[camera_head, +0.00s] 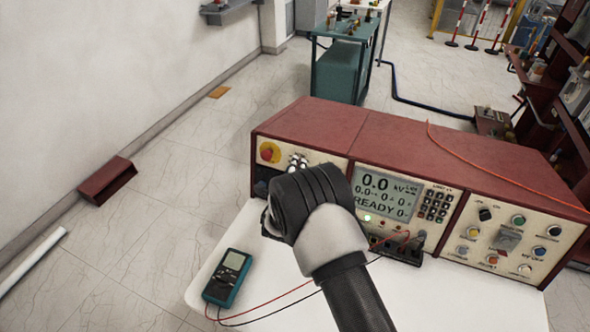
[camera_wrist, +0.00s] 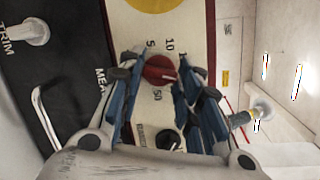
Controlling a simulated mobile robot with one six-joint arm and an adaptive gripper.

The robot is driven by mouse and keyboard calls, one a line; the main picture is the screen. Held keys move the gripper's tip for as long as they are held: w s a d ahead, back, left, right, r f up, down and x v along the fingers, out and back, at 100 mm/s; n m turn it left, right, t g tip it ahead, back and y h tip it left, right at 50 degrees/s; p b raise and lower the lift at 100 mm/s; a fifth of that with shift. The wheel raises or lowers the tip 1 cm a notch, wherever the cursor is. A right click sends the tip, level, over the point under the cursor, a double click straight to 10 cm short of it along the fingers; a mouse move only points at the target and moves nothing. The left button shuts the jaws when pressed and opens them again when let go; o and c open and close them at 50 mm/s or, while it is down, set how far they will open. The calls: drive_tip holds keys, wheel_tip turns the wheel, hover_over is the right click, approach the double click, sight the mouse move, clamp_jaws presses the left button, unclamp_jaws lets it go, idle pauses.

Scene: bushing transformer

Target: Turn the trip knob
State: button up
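In the wrist view, a round red knob (camera_wrist: 160,70) sits on a cream panel with the numbers 5, 10 and 50 around it. No label reading "trip" is legible on it, so I cannot tell if this is the trip knob. My gripper (camera_wrist: 156,74) has its two blue fingers on either side of the red knob, open, with a small gap at the left finger. Contact at the right finger is unclear. A black knob (camera_wrist: 171,140) sits lower on the panel, between the fingers. In the head view my wrist hides the fingers and this part of the panel.
The red-topped test set (camera_head: 390,150) stands on a white table (camera_head: 470,305). Beside the red knob is a black panel (camera_wrist: 62,75) with a metal handle. A yellow-ringed red button (camera_head: 268,152) is at the set's left end. A teal multimeter (camera_head: 228,278) with leads lies in front.

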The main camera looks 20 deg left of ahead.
drive_tip(key=o, duration=0.4)
drive_tip(key=s+d+r, duration=0.1)
drive_tip(key=s, duration=1)
drive_tip(key=shift+s+r, duration=0.4)
drive_tip(key=shift+d, duration=0.1)
